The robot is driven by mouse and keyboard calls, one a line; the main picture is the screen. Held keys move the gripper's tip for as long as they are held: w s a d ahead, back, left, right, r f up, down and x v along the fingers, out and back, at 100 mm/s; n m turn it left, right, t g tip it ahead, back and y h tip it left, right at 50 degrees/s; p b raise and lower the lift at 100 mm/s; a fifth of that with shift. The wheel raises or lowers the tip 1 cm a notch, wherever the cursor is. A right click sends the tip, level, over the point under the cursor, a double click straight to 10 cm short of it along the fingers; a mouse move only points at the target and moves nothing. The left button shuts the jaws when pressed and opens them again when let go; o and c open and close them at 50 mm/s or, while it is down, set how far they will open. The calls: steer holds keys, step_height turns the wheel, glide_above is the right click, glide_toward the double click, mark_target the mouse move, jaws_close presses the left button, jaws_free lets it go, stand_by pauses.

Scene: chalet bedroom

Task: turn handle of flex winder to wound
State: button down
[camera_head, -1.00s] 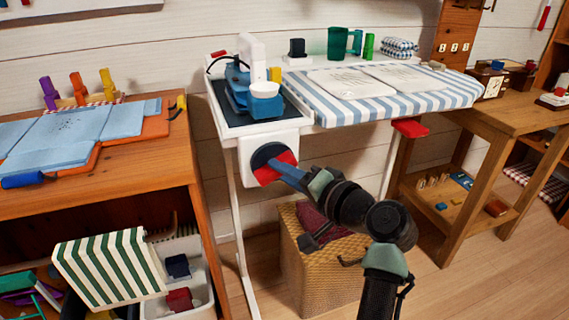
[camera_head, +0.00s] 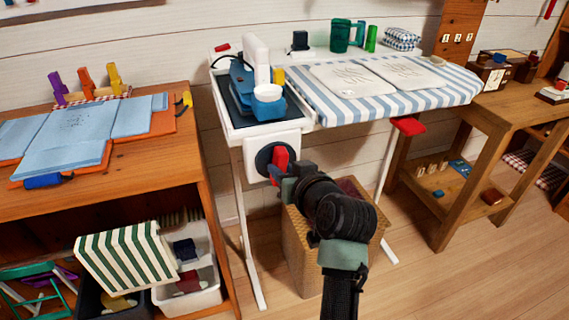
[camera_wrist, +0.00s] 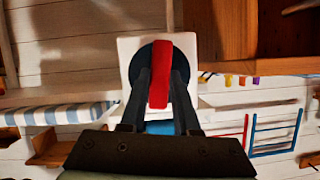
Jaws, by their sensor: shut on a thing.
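The flex winder is a white box (camera_head: 258,151) with a black round disc and a red bar handle (camera_head: 281,158), fixed at the front end of the ironing-board stand. The handle stands nearly upright in the head view. My gripper (camera_head: 276,172) reaches it from the lower right. In the wrist view the red handle (camera_wrist: 160,62) runs up and down across the black disc, in front of the white box (camera_wrist: 128,58). The two dark fingers of my gripper (camera_wrist: 160,88) are shut on it, one on each side. The fingertips are partly hidden in the head view.
A black-lined tray (camera_head: 240,112) with a blue and white appliance (camera_head: 268,98) sits above the winder. The striped board (camera_head: 400,104) extends right. A wooden shelf (camera_head: 150,160) stands close on the left. A woven basket (camera_head: 302,262) is below. Open floor (camera_head: 440,285) lies right.

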steer(key=n+t+h, duration=0.1)
steer(key=n, duration=0.2)
steer(key=n+t+h+p, duration=0.1)
steer(key=n+h, duration=0.1)
steer(key=n, duration=0.1)
steer(key=a+n+h, duration=0.1)
steer(key=n+h, duration=0.1)
steer(key=shift+s+f+n+t, duration=0.15)
steer(key=shift+f+n+t, duration=0.05)
steer(key=shift+n+t, duration=0.2)
stand_by(0.6)
steer(key=c, duration=0.6)
jaws_free()
steer(key=shift+c, duration=0.2)
steer(key=p+v, duration=0.3)
steer(key=v, duration=1)
steer(key=shift+p, duration=0.35)
